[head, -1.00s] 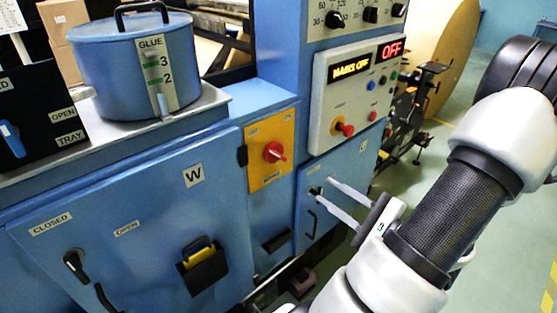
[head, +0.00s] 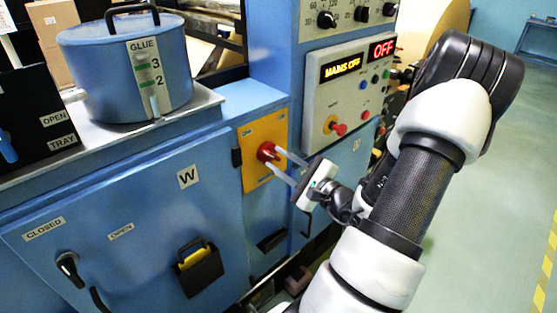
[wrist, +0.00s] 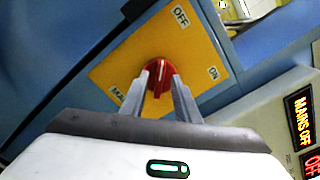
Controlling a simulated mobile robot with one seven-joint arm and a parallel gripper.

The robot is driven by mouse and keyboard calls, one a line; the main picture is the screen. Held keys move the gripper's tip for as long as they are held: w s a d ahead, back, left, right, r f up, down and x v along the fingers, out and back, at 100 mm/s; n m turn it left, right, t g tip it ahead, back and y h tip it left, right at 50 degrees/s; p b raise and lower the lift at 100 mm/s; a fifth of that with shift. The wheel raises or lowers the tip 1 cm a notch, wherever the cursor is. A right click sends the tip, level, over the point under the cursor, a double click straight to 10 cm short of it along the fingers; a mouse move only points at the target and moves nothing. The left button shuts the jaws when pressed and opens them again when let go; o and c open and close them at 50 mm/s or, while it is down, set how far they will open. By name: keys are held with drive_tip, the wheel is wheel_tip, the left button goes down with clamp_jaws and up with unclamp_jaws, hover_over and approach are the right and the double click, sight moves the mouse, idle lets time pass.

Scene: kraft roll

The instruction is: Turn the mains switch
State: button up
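The mains switch is a red rotary knob (head: 267,152) on a yellow plate (head: 255,178) on the blue machine front. In the wrist view the red knob (wrist: 155,72) sits mid-plate, with OFF at the upper right, ON at the right and a partly covered label at the lower left. My gripper (head: 275,157) is at the knob. In the wrist view its fingertips (wrist: 161,75) stand apart, one each side of the knob's grip bar. I cannot tell whether they touch it. The display (head: 342,68) reads MAINS OFF.
A panel (head: 320,105) with a red-and-yellow knob and small buttons is right of the plate. A blue glue pot (head: 95,75) stands on the metal top at left. A cabinet door marked W (head: 150,225) is below. The floor at right is clear.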

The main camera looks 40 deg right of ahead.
drive_tip(key=shift+w, duration=0.35)
clamp_jaws()
